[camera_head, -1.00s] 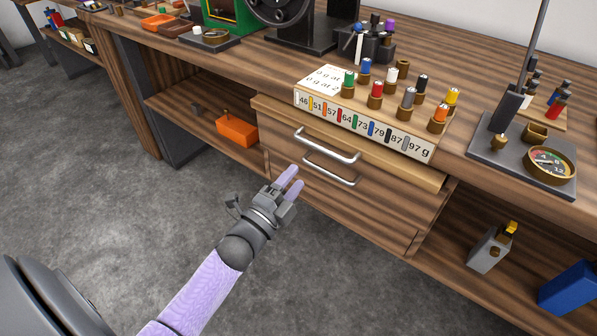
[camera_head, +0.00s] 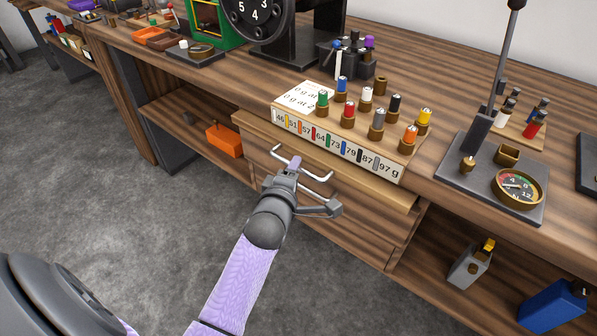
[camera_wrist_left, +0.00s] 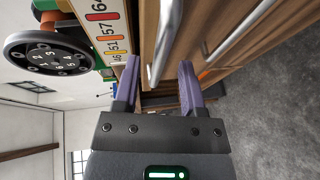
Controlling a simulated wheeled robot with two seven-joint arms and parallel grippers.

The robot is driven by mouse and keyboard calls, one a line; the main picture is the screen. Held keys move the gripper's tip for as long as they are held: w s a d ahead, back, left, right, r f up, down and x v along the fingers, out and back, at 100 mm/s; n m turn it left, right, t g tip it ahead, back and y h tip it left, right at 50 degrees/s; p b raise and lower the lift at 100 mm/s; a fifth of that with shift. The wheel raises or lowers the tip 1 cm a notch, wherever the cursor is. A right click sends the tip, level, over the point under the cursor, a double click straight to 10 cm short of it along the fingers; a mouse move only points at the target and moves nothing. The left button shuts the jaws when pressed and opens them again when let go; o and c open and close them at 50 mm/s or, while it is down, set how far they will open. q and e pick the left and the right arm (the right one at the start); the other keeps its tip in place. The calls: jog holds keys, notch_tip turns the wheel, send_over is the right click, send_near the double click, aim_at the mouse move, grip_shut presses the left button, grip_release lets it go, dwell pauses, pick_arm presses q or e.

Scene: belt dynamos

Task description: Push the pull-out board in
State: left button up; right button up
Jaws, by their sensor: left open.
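The pull-out board (camera_head: 402,188) is a pale wooden slab under the bench top, and its edge sticks out a little past the bench front. A metal bar handle (camera_head: 318,178) is on the front just below it. My left gripper (camera_head: 290,164) is open at this handle. In the left wrist view the purple fingers (camera_wrist_left: 158,84) stand on either side of a metal bar (camera_wrist_left: 153,62), apart from each other. I cannot tell whether they touch it. My wrist hides part of the front below.
A second handle, on a drawer, shows in the left wrist view (camera_wrist_left: 238,32). A numbered rack (camera_head: 335,144) with coloured weights stands above the board. A gauge stand (camera_head: 490,182) is to its right. An orange bin (camera_head: 224,140) is on the lower shelf. The floor in front is free.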

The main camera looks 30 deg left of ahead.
pick_arm(q)
jog(key=shift+x, duration=1.05)
grip_shut()
dwell(0.6)
